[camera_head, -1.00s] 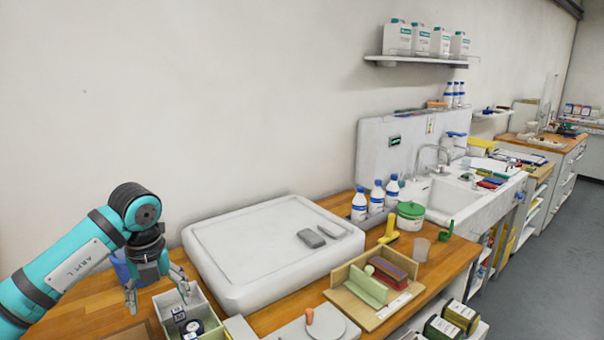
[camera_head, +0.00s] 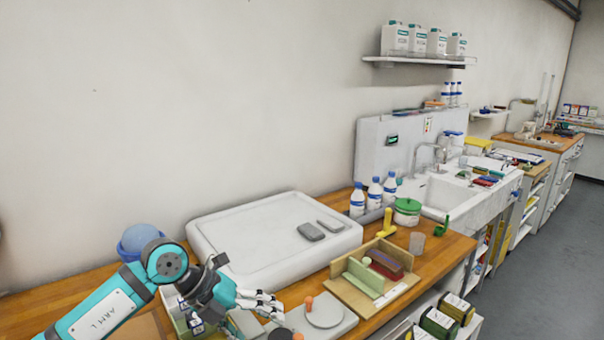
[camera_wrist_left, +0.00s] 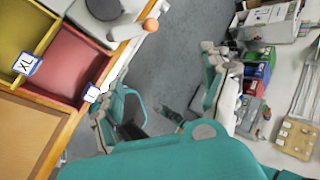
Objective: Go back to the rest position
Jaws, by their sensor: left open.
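My left gripper (camera_head: 277,304) is open and empty in the head view. It hangs over the front part of the wooden bench, left of the grey round plate (camera_head: 325,310), with its fingers pointing right. In the left wrist view its two teal fingers (camera_wrist_left: 168,68) are spread wide with grey floor (camera_wrist_left: 185,60) behind them and nothing between them. My left arm partly covers the box with small tagged items (camera_head: 178,318). My right gripper is not in view.
A large white tray (camera_head: 215,235) lies behind the gripper. A wooden holder (camera_head: 345,295) and white bottles (camera_head: 357,200) stand to the right. A blue round container (camera_head: 140,238) is behind my arm. Yellow (camera_wrist_left: 22,25) and red (camera_wrist_left: 68,65) compartments show in the left wrist view.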

